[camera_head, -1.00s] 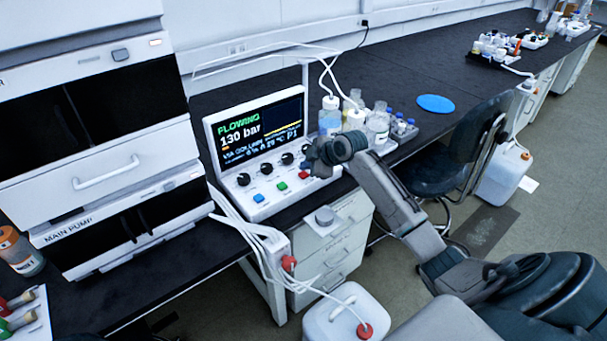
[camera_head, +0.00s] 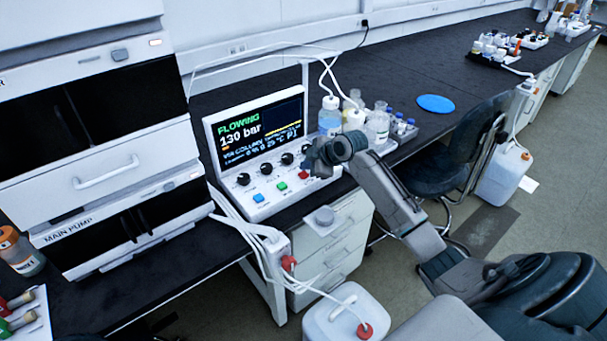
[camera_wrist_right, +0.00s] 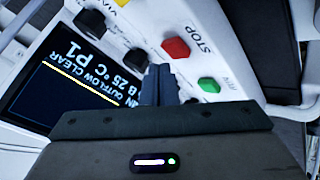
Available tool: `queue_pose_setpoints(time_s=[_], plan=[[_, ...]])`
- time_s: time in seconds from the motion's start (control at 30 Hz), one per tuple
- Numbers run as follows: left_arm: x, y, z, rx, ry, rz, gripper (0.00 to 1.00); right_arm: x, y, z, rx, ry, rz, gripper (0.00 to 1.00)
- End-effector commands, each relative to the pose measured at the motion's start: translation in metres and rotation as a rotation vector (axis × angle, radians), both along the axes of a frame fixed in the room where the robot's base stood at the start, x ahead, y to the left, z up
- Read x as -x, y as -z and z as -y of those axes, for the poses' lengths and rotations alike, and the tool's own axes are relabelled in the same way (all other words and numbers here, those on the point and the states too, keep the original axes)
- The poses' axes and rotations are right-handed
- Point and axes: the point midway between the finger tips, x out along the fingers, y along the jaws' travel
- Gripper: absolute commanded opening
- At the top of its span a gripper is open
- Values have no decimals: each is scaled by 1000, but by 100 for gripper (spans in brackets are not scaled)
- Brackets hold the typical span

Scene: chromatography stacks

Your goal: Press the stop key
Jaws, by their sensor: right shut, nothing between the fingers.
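The stop key is a red square key (camera_head: 303,175) on the sloped lower panel of a white control unit (camera_head: 262,212). In the right wrist view the red key (camera_wrist_right: 176,47), with STOP printed beside it, is fully visible. My right gripper (camera_head: 310,165) is shut and empty, just over the panel beside the red key. In the right wrist view its fingertips (camera_wrist_right: 158,70) lie just below and left of the key in the picture. They do not cover it, and I cannot tell their height above the panel. My left gripper is not in view.
A green key (camera_wrist_right: 209,85) sits close to the red one, and a blue key (camera_head: 258,197) is further left. Black knobs (camera_head: 243,180) line the panel below the screen (camera_head: 258,130), which reads FLOWING, 130 bar. Bottles (camera_head: 378,122) stand behind my right gripper.

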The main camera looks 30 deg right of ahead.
Motion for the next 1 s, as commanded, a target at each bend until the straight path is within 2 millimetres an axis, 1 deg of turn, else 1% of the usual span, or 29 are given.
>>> queue_pose_setpoints(time_s=[0.17,0.37,0.53,0.73,1.0], plan=[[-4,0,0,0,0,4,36,0,2,0,0,0,0,0],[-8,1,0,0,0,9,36,0,8,0,0,-1,-1,0],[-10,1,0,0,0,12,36,0,8,0,0,0,0,0],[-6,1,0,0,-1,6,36,0,9,0,0,0,0,0],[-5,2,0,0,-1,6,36,0,11,0,0,0,0,0]])
